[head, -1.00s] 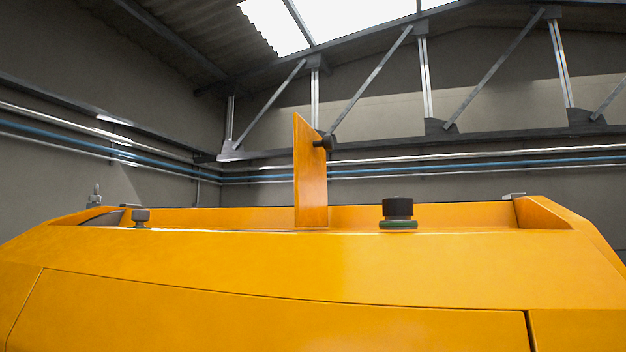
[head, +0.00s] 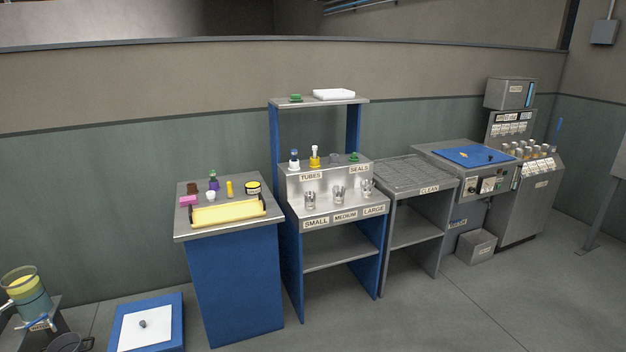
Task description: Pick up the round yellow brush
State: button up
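A small round item with a yellow top and dark rim (head: 252,187) sits at the back right of the blue bench's grey top (head: 182,231). It could be the round yellow brush, but it is too small to be sure. A slim yellow upright piece (head: 229,188) stands to its left. A long pale yellow piece with dark ends (head: 228,214) lies along the front of the same top. My gripper is not in view.
The bench top also holds a pink block (head: 188,200), a brown item (head: 193,188) and a green-and-purple bottle (head: 213,181). A labelled rack (head: 290,186) stands to the right. A low blue box (head: 173,320) is on the floor at left. Floor at front right is clear.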

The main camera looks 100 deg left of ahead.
aim_at(230, 192)
jog(key=u, duration=3.7)
jog(key=z, duration=4.05)
jog(key=u, duration=4.05)
